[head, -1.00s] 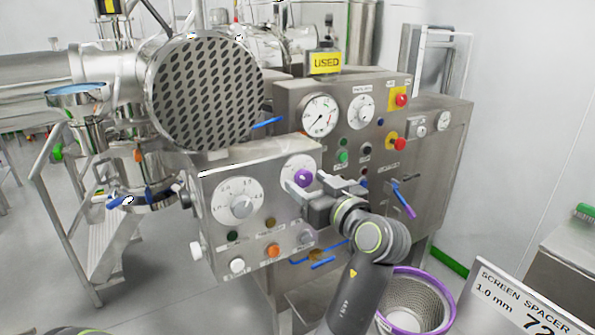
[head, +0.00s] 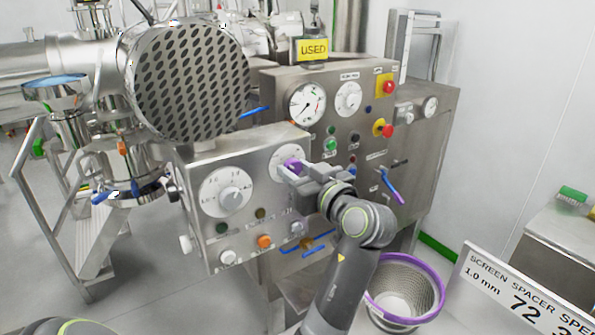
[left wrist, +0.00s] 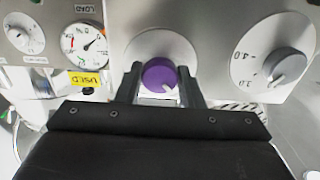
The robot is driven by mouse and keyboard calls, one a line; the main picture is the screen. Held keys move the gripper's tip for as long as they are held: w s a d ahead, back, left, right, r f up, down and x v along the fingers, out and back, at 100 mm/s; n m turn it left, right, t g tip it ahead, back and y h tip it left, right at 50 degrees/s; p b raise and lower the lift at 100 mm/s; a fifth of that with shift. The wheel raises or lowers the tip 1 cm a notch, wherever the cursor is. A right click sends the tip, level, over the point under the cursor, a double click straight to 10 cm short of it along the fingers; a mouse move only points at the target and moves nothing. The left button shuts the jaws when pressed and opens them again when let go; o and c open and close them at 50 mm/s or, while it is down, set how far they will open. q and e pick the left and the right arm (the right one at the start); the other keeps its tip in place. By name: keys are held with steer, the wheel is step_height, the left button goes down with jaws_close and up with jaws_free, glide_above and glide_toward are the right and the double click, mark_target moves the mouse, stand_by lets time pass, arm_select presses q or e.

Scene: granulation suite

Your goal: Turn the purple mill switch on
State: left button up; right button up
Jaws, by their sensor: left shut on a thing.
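The purple mill switch (head: 291,165) is a round knob on a white dial plate, at the upper right of the front steel control box (head: 190,160). My left gripper (head: 292,172) reaches it from the right and front in the head view and is shut on it. In the left wrist view the purple knob (left wrist: 159,76) sits between the two dark fingers (left wrist: 160,85), one on each side. A pale pointer mark shows at its lower edge there. The fingers partly cover the knob in the head view. My right gripper is not in view.
A large grey-white dial (head: 231,196) and several buttons, one orange (head: 264,241), share the box. A gauge panel with red stop buttons (head: 387,130) stands behind. A blue-purple handle (head: 392,186) juts out on the right. A purple-rimmed basket (head: 439,283) is below right.

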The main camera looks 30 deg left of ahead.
arm_select(q)
steer(key=shift+m, duration=0.4)
steer(key=shift+r+m+p, duration=0.1)
steer(key=shift+m+p, duration=0.5)
steer(key=m+p, duration=0.3)
steer(key=m, duration=0.1)
steer(key=shift+m, duration=0.3)
steer(key=m+p, duration=0.2)
steer(key=shift+r+m, duration=0.1)
steer(key=shift+m, duration=0.2)
steer(key=m+p, duration=0.5)
steer(key=m, duration=0.1)
steer(key=shift+s, duration=0.1)
steer(key=shift+m+p, duration=0.75)
steer(key=shift+m, duration=0.15)
steer(key=shift+m+p, duration=0.3)
steer(key=shift+m, duration=0.1)
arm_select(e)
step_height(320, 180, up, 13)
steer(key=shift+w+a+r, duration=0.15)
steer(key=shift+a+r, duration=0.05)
arm_select(q)
steer(key=o, duration=1)
steer(key=shift+a, duration=0.15)
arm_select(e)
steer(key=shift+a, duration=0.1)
